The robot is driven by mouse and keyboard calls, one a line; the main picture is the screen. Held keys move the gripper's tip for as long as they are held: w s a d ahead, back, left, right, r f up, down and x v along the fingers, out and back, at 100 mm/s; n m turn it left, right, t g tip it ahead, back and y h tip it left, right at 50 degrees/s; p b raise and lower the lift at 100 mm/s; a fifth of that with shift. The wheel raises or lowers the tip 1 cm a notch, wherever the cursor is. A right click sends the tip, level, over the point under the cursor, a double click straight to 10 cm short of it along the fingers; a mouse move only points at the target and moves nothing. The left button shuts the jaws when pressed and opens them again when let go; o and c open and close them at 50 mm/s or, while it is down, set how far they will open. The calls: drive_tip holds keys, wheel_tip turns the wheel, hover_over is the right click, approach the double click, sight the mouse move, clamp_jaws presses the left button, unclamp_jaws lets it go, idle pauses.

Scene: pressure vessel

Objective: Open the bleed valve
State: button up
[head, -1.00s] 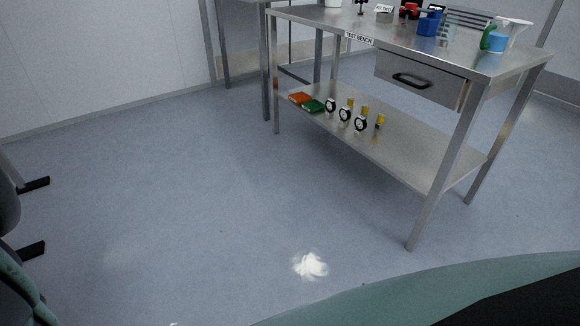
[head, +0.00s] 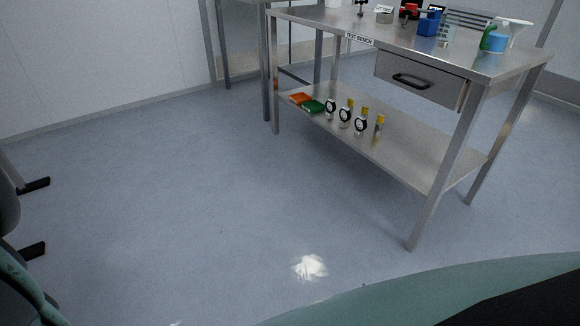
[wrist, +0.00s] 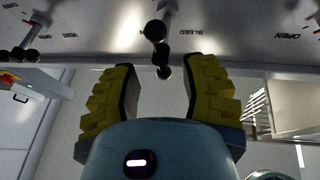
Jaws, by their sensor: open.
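In the wrist view, my gripper (wrist: 160,88) is open, with yellow ridged fingers on both sides. A metal valve stem with black ball knobs (wrist: 156,30) comes down from a grey metal panel (wrist: 230,25). Its lower knobs sit between or just above the fingertips, and I see no finger touching them. A second handle with black knobs (wrist: 33,38) is at the left of the panel. Small upside-down labels are on the panel; one at the right looks like OPEN (wrist: 288,36). The head view does not show my gripper.
In the head view, a steel test bench (head: 420,80) has a drawer, items on top, and several gauges (head: 345,115) on its lower shelf. The wrist view shows a wire rack (wrist: 257,108) at right.

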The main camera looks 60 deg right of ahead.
drive_tip(key=v, duration=0.7)
drive_tip(key=shift+s+d, duration=0.1)
